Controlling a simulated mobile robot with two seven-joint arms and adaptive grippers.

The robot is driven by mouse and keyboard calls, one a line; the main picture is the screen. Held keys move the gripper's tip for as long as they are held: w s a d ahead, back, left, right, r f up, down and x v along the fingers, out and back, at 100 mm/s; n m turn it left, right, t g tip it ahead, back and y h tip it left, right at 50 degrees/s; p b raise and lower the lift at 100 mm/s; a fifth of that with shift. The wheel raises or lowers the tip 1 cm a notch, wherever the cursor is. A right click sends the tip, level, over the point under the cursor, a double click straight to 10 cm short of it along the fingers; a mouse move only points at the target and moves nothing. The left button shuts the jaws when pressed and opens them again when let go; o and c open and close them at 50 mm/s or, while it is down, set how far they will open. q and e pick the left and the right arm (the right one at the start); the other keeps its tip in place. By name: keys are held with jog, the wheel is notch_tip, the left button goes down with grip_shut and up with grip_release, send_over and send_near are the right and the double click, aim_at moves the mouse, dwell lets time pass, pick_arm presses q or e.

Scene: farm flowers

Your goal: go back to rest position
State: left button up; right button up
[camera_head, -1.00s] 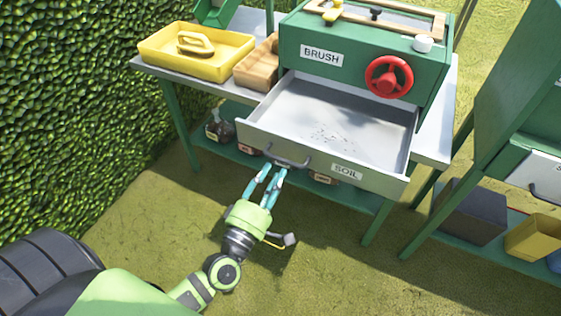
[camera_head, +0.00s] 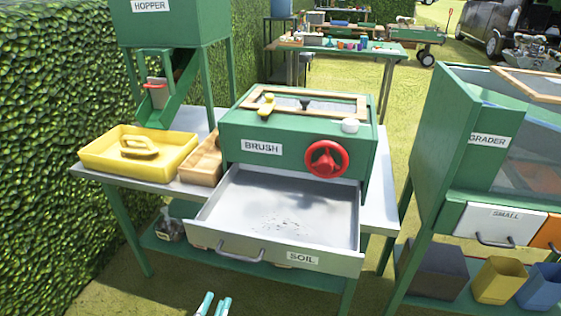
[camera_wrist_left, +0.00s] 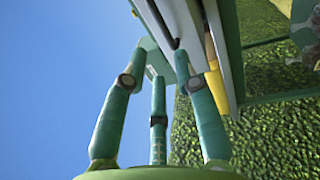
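My left gripper (camera_head: 214,303) shows only by its teal fingertips at the bottom edge of the head view, below and in front of the soil drawer. Its fingers are apart with nothing between them; they also show in the left wrist view (camera_wrist_left: 159,62), clear of the drawer. The soil drawer (camera_head: 300,192) is pulled out of the green brush box (camera_head: 290,130), with dark specks on its floor. Its handle (camera_head: 227,252) is free. My right gripper is in neither view.
A yellow tray (camera_head: 95,158) and a wooden box (camera_head: 201,160) stand on the bench left of the brush box, under the hopper (camera_head: 165,30). The grader (camera_head: 470,140) stands on the right. Grass lies in front.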

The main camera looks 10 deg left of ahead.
pick_arm(q)
jog(key=s+f+m+g+p, duration=0.2)
jog(key=f+m+g, duration=0.15)
jog(key=f, duration=0.55)
jog(key=s+f+m+g+h+p, duration=0.1)
jog(key=s+f+m+g+p, duration=0.15)
jog(key=f+m, duration=0.4)
jog(key=s+f+m+g+p, duration=0.1)
jog(key=f+m+g, duration=0.15)
jog(key=f, duration=0.75)
jog(key=s+a+f+m+g+p, duration=0.1)
jog(key=s+f+m+g+p, duration=0.1)
jog(key=s+f+m+g, duration=0.2)
jog(key=s+a+f+m+g+y+p, duration=0.1)
jog(key=s+f+m+g, duration=0.2)
jog(key=s, duration=1.6)
notch_tip(320, 180, down, 7)
jog(key=g, duration=0.3)
jog(key=shift+a+m+y+p, duration=0.25)
jog(key=shift+m+y+p, duration=0.05)
jog(key=shift+m+p, duration=0.05)
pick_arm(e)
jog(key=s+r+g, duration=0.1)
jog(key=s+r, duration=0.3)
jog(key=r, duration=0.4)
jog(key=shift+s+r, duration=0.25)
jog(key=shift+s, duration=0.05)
